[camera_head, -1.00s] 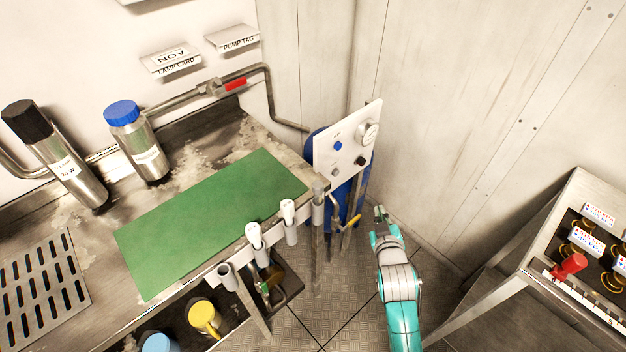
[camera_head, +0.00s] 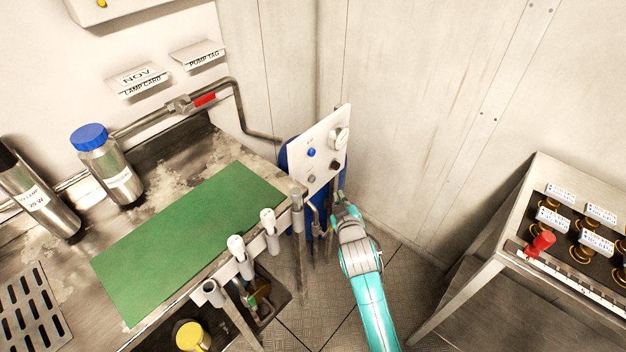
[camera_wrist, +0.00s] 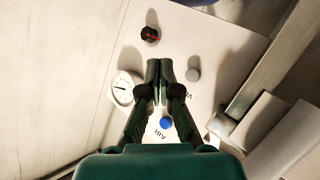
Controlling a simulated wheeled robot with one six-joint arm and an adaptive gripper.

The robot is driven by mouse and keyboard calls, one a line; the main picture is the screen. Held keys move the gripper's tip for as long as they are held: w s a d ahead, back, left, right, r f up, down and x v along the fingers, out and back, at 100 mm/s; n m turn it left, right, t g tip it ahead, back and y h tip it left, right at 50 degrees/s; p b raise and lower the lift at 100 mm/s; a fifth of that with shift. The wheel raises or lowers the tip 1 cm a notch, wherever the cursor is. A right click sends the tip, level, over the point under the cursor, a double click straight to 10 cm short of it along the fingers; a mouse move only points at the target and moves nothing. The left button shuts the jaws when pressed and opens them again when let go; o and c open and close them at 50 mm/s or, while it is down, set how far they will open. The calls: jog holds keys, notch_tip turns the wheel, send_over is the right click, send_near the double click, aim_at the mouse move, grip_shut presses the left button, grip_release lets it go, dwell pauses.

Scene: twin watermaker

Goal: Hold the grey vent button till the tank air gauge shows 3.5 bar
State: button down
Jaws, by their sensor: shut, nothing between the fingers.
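A white panel (camera_head: 326,135) stands at the far end of the bench. It carries a round gauge (camera_head: 339,138), a blue button (camera_head: 311,152), a grey button (camera_head: 311,178) and a black knob (camera_head: 334,165). My gripper (camera_head: 340,194) is shut and empty, close to the panel's lower edge. In the wrist view my fingertips (camera_wrist: 160,66) appear between the gauge (camera_wrist: 124,88) and the grey button (camera_wrist: 193,74), with the button just right of them. The blue button (camera_wrist: 166,122) shows between the fingers, marked AIR. The gauge's figures are too small to read.
The black knob with a red mark (camera_wrist: 150,35) appears above my fingertips. A bench with a green mat (camera_head: 190,235) and holstered white-topped handles (camera_head: 268,222) lies left. A console with a red lever (camera_head: 540,243) stands right. Walls close in behind the panel.

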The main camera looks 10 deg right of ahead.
aim_at(312, 179)
jog(key=w+a, duration=0.3)
jog(key=w, duration=0.2)
jog(key=shift+w+a, duration=0.15)
jog(key=shift+a, duration=0.25)
dwell(1.3)
jog(key=shift+w+a, duration=0.2)
jog(key=shift+w, duration=0.15)
jog(key=shift+w+a, duration=0.3)
jog(key=shift+w, duration=0.05)
dwell(5.1)
